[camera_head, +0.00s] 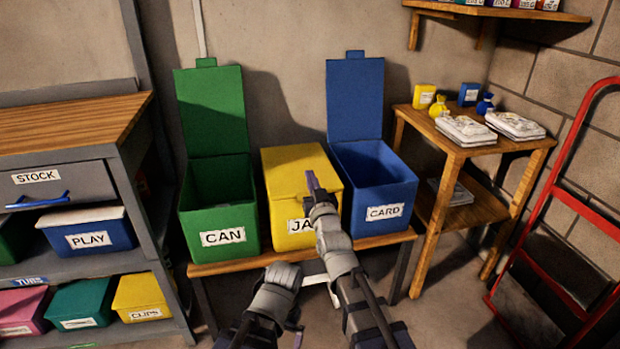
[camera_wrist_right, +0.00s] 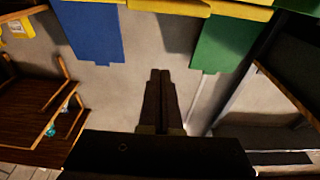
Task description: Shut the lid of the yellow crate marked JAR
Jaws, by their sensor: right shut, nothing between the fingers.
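The yellow crate (camera_head: 282,232) stands between the green and blue crates; its label is partly hidden by my right arm, leaving "JA" readable. Its yellow lid (camera_head: 290,164) lies down flat over the top, with no opening visible. My right gripper (camera_head: 312,181) is shut and empty, over the right part of this lid; I cannot tell if it touches. Its closed fingers also show in the right wrist view (camera_wrist_right: 160,95), with a yellow edge at the top. My left gripper (camera_head: 298,336) is low at the bottom of the head view, mostly hidden by its own arm.
The green CAN crate (camera_head: 222,238) and blue CARD crate (camera_head: 384,212) have their lids upright against the wall. All three crates share a low wooden bench (camera_head: 250,264). A drawer shelf (camera_head: 75,150) stands left; a wooden side table (camera_head: 430,130) and red hand truck (camera_head: 545,200) stand right.

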